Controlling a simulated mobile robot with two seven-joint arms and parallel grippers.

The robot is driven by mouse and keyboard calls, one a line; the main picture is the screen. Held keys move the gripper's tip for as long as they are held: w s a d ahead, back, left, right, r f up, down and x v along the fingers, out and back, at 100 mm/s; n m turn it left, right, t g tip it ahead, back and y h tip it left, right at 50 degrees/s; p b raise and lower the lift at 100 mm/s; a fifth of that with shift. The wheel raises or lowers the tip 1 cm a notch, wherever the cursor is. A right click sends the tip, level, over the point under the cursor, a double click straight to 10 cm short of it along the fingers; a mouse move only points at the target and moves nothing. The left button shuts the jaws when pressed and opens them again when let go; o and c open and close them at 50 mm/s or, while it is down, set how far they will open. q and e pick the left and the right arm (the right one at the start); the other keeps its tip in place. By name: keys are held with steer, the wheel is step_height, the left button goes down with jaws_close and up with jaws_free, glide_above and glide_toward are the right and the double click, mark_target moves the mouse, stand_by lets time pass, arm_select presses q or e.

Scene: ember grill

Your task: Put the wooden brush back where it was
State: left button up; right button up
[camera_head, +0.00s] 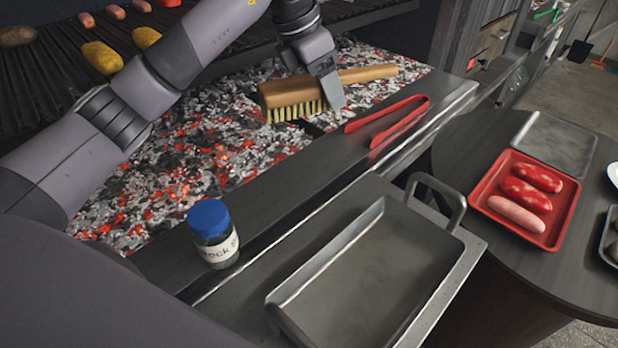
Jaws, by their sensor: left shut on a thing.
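The wooden brush (368,73) has a tan wooden body and handle with pale bristles facing down. My left gripper (332,92) is shut on the brush around the middle of its body. The brush appears held above the far edge of the ember bed (180,170), with its handle pointing right toward the metal ledge (300,185). Part of the brush's body is hidden behind the gripper finger. My right gripper is not in view.
Red tongs (388,119) lie on the ledge right of the brush. A blue-capped jar (213,232) stands on the ledge in front. A metal pan (370,275) sits nearer. A red tray (525,200) with sausages is on the right table. The grate (60,75) holds food at upper left.

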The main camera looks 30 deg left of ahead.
mark_target(327, 179)
arm_select(q)
step_height(327, 179, down, 18)
steer(key=shift+f+p, duration=0.25)
steer(key=shift+p, duration=0.4)
steer(key=o, duration=0.5)
steer(key=shift+f, duration=0.2)
steer(key=o, duration=0.4)
steer(key=shift+o, duration=0.2)
steer(key=shift+r, duration=0.2)
steer(key=shift+r, duration=0.25)
steer(key=b+v, duration=0.1)
steer(key=v, duration=1)
steer(key=shift+s+r, duration=0.15)
steer(key=shift+r, duration=0.1)
steer(key=shift+a, duration=0.15)
